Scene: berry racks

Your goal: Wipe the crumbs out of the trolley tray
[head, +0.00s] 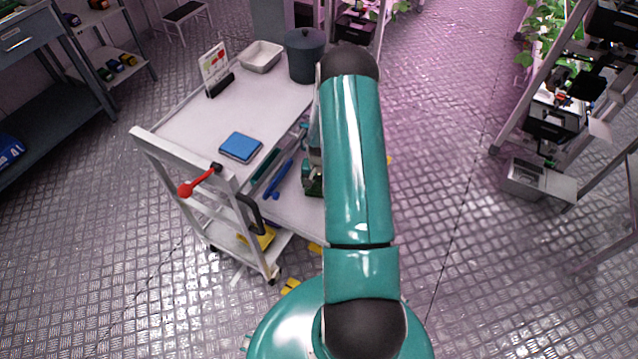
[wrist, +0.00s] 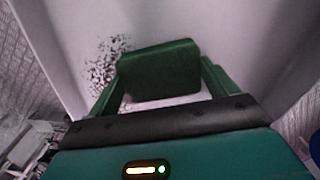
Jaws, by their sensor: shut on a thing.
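My gripper (wrist: 160,90) is shut on a dark green block-like pad (wrist: 160,68), which sits between its two green fingers in the wrist view. Dark crumbs (wrist: 102,70) lie scattered on the pale tray (wrist: 225,28), just left of the pad. I cannot tell whether the pad touches the tray surface. In the head view the trolley's lower pale tray (head: 298,212) juts out beneath the top, and my arm covers part of it. My gripper is mostly hidden there, and the crumbs do not show.
The trolley top (head: 185,125) carries a blue pad (head: 240,147), a small sign (head: 214,68), a metal pan (head: 261,56) and a dark grey bin (head: 305,55). A red-knobbed lever (head: 198,182) sticks out at its near end. Blue tools (head: 278,180) lie beside my arm.

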